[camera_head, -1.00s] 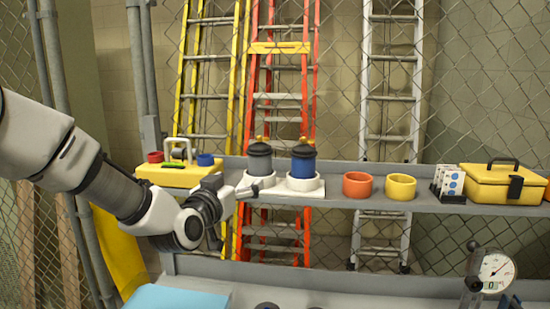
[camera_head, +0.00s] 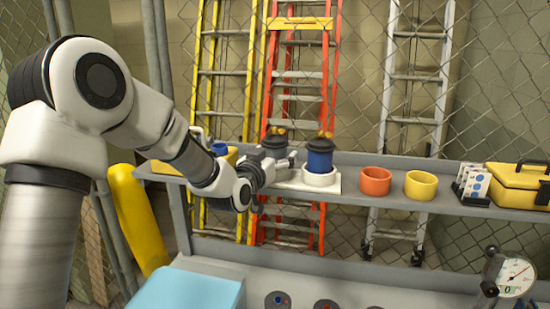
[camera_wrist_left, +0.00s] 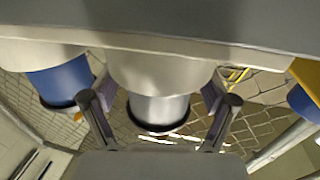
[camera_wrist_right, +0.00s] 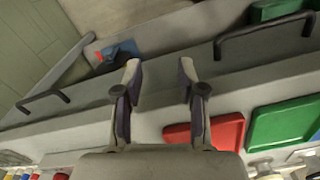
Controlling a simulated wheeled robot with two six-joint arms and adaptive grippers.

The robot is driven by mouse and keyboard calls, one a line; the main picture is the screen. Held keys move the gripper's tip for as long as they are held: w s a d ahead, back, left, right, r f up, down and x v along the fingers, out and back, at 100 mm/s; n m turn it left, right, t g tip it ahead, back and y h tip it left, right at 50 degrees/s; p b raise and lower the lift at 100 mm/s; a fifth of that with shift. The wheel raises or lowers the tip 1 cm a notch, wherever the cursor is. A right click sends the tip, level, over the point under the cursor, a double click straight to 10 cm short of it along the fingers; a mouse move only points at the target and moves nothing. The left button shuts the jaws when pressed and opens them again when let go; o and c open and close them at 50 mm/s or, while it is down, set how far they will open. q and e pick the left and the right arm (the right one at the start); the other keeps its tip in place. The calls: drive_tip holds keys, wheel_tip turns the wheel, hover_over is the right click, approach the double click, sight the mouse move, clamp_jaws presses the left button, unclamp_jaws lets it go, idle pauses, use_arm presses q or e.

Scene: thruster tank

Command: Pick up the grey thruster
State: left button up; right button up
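The grey thruster (camera_head: 273,143) stands upright in a white round holder on the shelf, partly hidden by my left gripper in the head view. My left gripper (camera_head: 280,162) is at its lower part. In the left wrist view the grey thruster (camera_wrist_left: 158,108) shows between the fingers of my left gripper (camera_wrist_left: 159,118), with gaps on both sides; the gripper is open. A blue thruster (camera_head: 320,158) with a dark top stands in its own white holder just right of the grey one. My right gripper (camera_wrist_right: 159,85) is open and empty, and out of the head view.
Right along the shelf (camera_head: 343,208) are an orange cup (camera_head: 375,182), a yellow cup (camera_head: 421,186) and a yellow toolbox (camera_head: 517,186). A chain-link fence and ladders stand behind. Below my right gripper are a red tray (camera_wrist_right: 212,132) and a green tray (camera_wrist_right: 283,125).

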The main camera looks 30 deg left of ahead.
use_arm(q)
drive_tip(key=shift+s+r, duration=0.15)
drive_tip(key=shift+s, duration=0.15)
drive_tip(key=c, duration=1.1)
drive_tip(key=shift+w, duration=0.25)
